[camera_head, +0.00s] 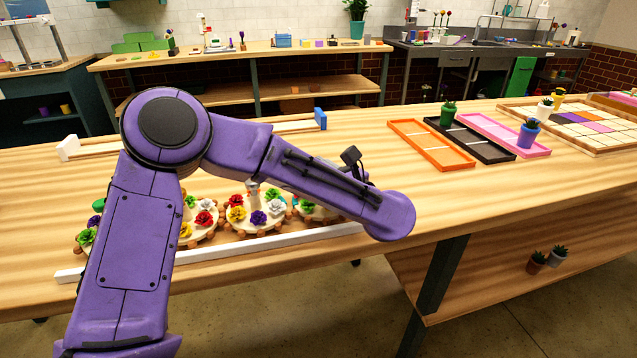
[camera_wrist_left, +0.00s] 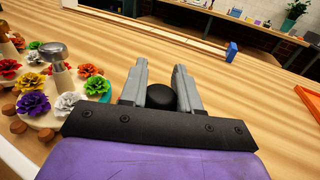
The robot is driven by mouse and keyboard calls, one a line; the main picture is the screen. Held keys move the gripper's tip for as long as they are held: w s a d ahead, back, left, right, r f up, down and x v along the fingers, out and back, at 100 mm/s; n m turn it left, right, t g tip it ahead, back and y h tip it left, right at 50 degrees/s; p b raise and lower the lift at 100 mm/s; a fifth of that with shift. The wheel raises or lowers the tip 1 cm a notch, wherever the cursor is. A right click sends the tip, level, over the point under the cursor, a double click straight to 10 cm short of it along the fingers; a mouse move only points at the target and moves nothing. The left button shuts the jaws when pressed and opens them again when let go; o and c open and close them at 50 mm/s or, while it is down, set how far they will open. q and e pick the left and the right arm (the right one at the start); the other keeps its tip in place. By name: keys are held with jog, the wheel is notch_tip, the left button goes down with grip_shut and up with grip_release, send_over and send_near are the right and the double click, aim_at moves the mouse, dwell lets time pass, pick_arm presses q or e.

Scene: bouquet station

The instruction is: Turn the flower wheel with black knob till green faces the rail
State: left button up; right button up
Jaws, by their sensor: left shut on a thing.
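My left gripper (camera_wrist_left: 160,70) has its two grey fingers on either side of a black knob (camera_wrist_left: 187,98), holding it. In the head view my purple arm hides the gripper and the knob. At the right end of a row of flower wheels, a wheel (camera_head: 322,214) shows partly under my forearm, with a green flower (camera_head: 307,206) near its left front; its other flowers are hidden. The neighbouring wheel (camera_head: 255,228) carries a silver knob (camera_wrist_left: 53,50) and mixed flowers. The white rail (camera_head: 270,241) runs along the front of the wheels. My right gripper is not in view.
My arm covers much of the row of wheels. A bar with a blue end (camera_head: 320,118) lies behind. Orange (camera_head: 430,158), black (camera_head: 490,150) and pink (camera_head: 535,153) trays and potted plants stand to the right. Tabletop between wheels and trays is clear.

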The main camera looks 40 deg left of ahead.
pick_arm(q)
jog(key=n+g+b, duration=0.1)
jog(key=n+g, duration=0.1)
jog(key=n+g+b, duration=0.1)
jog(key=n+g, duration=0.1)
jog(key=g, duration=0.1)
jog(key=shift+s+g+y+b, duration=0.2)
jog(key=shift+g+y+b, duration=0.1)
jog(key=shift+y+b, duration=0.1)
jog(key=n+g, duration=0.1)
jog(key=g, duration=0.1)
jog(key=n+g, duration=0.1)
jog(key=g, duration=0.1)
jog(key=shift+s+r+n+h+b, duration=0.2)
jog(key=shift+r+n+h+b, duration=0.05)
jog(key=shift+n+h+b, duration=0.05)
jog(key=shift+s+r+n+g+h, duration=0.1)
jog(key=shift+n+g+h, duration=0.3)
jog(key=shift+n+g, duration=0.55)
jog(key=shift+s+d+n+g+h+p, duration=0.15)
jog(key=shift+n+g+h+p, duration=0.65)
jog(key=shift+g, duration=0.85)
jog(key=shift+n, duration=0.25)
jog(key=o, duration=1)
jog(key=shift+s, duration=0.1)
